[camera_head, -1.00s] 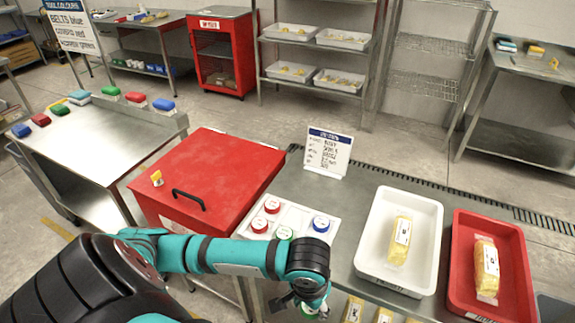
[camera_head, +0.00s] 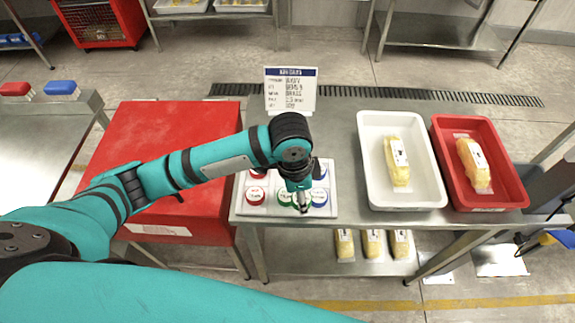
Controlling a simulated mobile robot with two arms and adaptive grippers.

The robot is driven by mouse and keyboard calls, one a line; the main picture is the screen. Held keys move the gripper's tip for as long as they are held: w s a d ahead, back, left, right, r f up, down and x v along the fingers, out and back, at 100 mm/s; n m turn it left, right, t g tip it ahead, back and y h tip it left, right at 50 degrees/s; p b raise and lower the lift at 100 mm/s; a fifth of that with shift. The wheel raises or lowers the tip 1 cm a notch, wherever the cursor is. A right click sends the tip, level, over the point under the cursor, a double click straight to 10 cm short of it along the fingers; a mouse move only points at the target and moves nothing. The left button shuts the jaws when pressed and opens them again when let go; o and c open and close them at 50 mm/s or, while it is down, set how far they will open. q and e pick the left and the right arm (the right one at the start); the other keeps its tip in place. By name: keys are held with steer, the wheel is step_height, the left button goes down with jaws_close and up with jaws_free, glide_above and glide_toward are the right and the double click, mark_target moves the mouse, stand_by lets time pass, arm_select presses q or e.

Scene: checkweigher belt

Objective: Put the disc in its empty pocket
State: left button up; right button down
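A white tray (camera_head: 246,209) on the steel table holds red, green and blue discs with white labelled tops. Two red discs are on its left, a green disc (camera_head: 285,197) in the front middle, blue discs (camera_head: 319,197) on its right. My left gripper (camera_head: 302,205) points down over the tray's middle, just right of the green disc. The gripper and arm hide the back middle of the tray, so the empty pocket is not visible. Whether the fingers hold a disc cannot be made out. My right gripper is not in view.
A sign (camera_head: 290,91) stands behind the tray. A white bin (camera_head: 367,150) and a red bin (camera_head: 511,180) to the right each hold a yellow package. A red cabinet (camera_head: 150,130) stands left. Several yellow packages lie on the lower shelf.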

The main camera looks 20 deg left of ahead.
arm_select(q)
steer(key=w+a, duration=0.2)
steer(key=w, duration=0.1)
steer(key=w+a+p, duration=0.1)
steer(key=w, duration=0.1)
steer(key=w+a+f, duration=0.1)
steer(key=w+a, duration=0.1)
steer(key=w, duration=0.1)
steer(key=shift+w+a+p, duration=0.3)
steer(key=shift+w+a, duration=0.35)
steer(key=shift+w, duration=0.2)
step_height(320, 180, down, 3)
steer(key=shift+w+a+f+p, duration=0.1)
steer(key=shift+a+p, duration=0.05)
steer(key=shift+p, duration=0.5)
steer(key=shift+f, duration=0.25)
steer(key=o, duration=1.1)
steer(key=shift+f, duration=0.1)
steer(key=shift+o, duration=0.2)
